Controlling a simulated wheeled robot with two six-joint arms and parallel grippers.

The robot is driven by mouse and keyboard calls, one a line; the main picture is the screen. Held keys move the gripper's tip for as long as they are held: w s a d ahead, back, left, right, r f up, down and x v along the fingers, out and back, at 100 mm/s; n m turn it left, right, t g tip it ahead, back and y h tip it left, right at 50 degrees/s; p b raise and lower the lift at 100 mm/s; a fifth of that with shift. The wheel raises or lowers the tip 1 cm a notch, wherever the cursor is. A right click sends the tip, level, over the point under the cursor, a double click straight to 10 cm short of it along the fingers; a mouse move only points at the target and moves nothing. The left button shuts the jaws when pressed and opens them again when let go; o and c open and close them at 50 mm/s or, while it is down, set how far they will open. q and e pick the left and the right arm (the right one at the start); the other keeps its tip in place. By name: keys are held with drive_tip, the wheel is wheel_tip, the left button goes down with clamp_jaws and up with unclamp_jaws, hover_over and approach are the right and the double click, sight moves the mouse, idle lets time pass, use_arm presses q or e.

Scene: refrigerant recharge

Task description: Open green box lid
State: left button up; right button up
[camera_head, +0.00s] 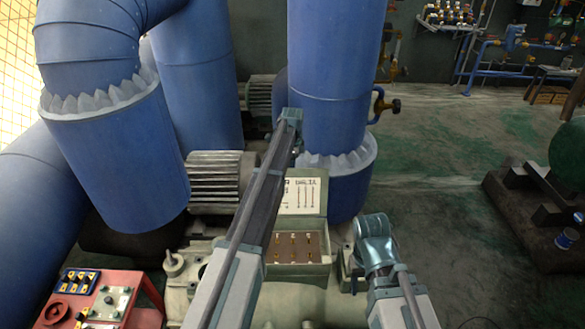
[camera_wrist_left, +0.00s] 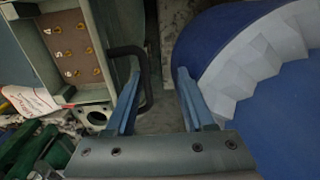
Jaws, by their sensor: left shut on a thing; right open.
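The green box (camera_head: 299,262) stands in the middle of the head view with its lid (camera_head: 301,190) raised at the back, showing a white label sheet inside. A brown panel (camera_head: 300,246) with numbered rows lies in the box; it also shows in the left wrist view (camera_wrist_left: 72,48). In the head view my left arm hides part of the box's left side. My right gripper (camera_head: 375,240) is open, right of the box and apart from it.
A thick blue pipe (camera_head: 335,70) rises right behind the lid and fills the right of the left wrist view (camera_wrist_left: 275,110). A red control panel (camera_head: 95,300) stands at lower left. Open floor (camera_head: 450,200) lies to the right.

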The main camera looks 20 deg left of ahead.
use_arm(q)
wheel_tip(320, 180, up, 14)
drive_tip(key=p, duration=1.3)
drive_tip(key=shift+s+d+f, duration=0.15)
drive_tip(key=shift+s+f, duration=0.05)
drive_tip(key=shift+s, duration=0.25)
drive_tip(key=s+d+n, duration=0.3)
drive_tip(key=s+d, duration=0.3)
drive_tip(key=s, duration=0.7)
drive_tip(key=s+d+n, duration=0.4)
drive_tip(key=s+d, duration=0.2)
drive_tip(key=s, duration=0.7)
drive_tip(key=s+d+n+y, duration=0.1)
drive_tip(key=s+d+n, duration=0.3)
drive_tip(key=s, duration=1)
drive_tip(key=shift+d+g, duration=0.4)
drive_tip(key=shift+d, duration=0.5)
